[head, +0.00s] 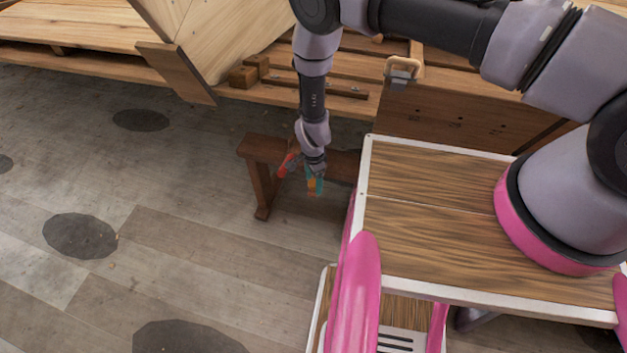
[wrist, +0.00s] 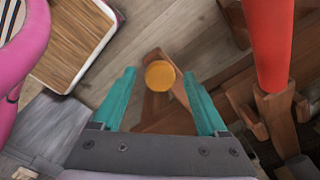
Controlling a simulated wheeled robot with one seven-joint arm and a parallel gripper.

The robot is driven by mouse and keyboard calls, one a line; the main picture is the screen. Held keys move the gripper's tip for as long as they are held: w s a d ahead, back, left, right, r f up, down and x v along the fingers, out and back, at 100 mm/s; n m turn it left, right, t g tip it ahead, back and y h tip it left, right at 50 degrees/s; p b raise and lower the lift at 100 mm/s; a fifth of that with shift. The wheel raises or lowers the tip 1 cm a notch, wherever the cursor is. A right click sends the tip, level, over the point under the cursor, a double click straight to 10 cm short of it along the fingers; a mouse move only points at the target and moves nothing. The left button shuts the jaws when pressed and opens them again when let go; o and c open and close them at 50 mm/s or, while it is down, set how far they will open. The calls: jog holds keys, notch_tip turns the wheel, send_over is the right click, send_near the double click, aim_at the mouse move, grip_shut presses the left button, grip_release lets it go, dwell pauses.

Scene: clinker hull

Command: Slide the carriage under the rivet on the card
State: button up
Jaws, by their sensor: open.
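My gripper (wrist: 160,76) has two teal fingers, spread apart. An orange-yellow round piece (wrist: 160,74) shows between the fingertips in the wrist view; I cannot tell whether either finger touches it. In the head view my gripper (head: 314,182) points down at a low brown wooden bench (head: 262,150), with a bit of orange (head: 313,187) at its fingers. A red cylinder (wrist: 268,45) stands right of the fingers in the wrist view, and red also shows beside my gripper in the head view (head: 285,168). I cannot make out a carriage, rivet or card for certain.
The planked wooden hull (head: 215,35) stands at the back. A wooden chest (head: 450,115) with a metal-and-wood piece (head: 403,70) on its edge is behind my base. The plank floor (head: 150,210) at left is clear apart from dark flat patches.

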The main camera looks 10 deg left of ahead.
grip_shut()
dwell(1.4)
